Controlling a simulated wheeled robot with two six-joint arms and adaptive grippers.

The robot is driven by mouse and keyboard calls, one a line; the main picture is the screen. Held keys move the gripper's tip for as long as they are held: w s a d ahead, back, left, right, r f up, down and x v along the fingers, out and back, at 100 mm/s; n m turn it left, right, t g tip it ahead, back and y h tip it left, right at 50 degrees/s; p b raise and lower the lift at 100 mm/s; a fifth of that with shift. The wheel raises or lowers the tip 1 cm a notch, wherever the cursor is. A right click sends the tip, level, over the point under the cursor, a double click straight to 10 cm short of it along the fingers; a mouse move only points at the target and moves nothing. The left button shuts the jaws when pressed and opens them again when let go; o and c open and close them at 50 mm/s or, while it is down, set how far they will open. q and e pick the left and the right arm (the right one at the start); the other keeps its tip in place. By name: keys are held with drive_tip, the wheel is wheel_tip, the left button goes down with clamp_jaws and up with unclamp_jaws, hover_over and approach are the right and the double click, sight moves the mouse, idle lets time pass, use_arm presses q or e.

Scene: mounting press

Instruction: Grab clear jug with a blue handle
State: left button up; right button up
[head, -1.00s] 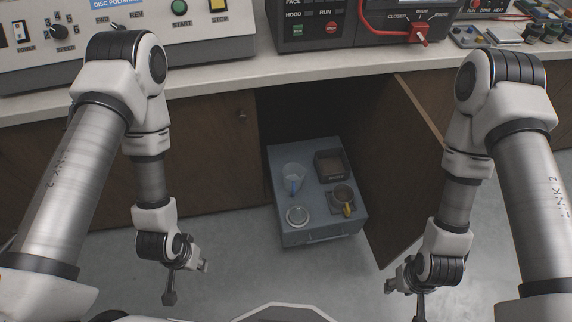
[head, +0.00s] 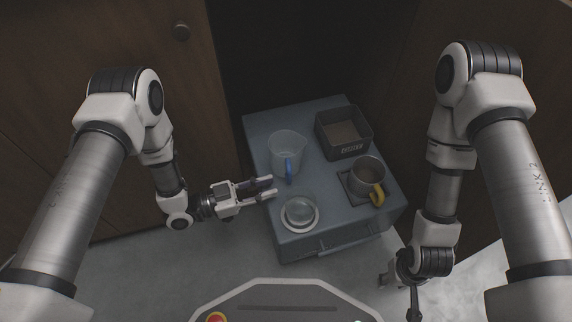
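The clear jug (head: 285,150) stands upright at the left of the top of a grey-blue drawer unit (head: 262,125). Its blue handle (head: 289,170) faces toward me. My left gripper (head: 272,186) is open, with its fingers pointing right over the left edge of the unit. It is just below and left of the blue handle in the picture, with nothing between the fingers. My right gripper (head: 398,282) hangs right of the unit, low in the picture. Its fingers are too unclear to judge.
A clear glass dish (head: 299,211) on a pale round base sits near the front edge. A grey mug (head: 367,172) with a yellow handle stands on a dark square at right. A black box (head: 343,134) is at the back right. Brown cabinet doors flank the unit.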

sight(289, 181)
use_arm(q)
drive_tip(key=b+x, duration=0.3)
drive_tip(key=x, duration=0.2)
drive_tip(key=shift+w+d, duration=0.2)
drive_tip(key=shift+d, duration=0.1)
drive_tip(key=shift+w+d, duration=0.1)
drive_tip(key=shift+d, duration=0.2)
drive_tip(key=shift+r, duration=0.15)
clamp_jaws()
drive_tip(key=shift+r, duration=0.15)
